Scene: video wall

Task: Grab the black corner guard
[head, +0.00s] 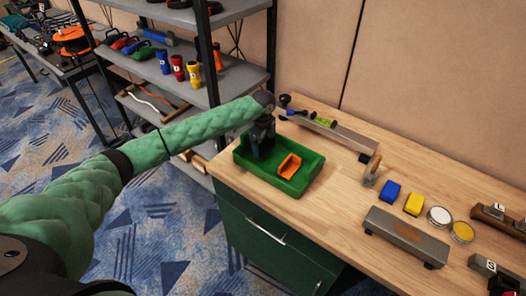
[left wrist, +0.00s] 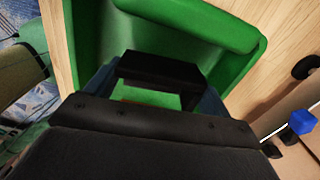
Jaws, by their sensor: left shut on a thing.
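My left gripper (head: 261,150) reaches down into the left part of a green tray (head: 303,187) on the wooden workbench. In the left wrist view its bluish fingers are on both sides of a black corner guard (left wrist: 160,69), and it is shut on that guard. The guard is hidden behind the gripper in the head view. I cannot tell whether it touches the tray floor. An orange corner guard (head: 289,166) lies in the tray to the right of the gripper. The green tray (left wrist: 235,35) fills the top of the left wrist view. My right gripper is not in view.
Right of the tray, the bench (head: 340,190) holds a blue block (head: 391,192), a yellow block (head: 414,203), round tins and grey bars. A long grey bar (head: 335,131) lies behind the tray. A shelf (head: 180,80) with bottles stands at left.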

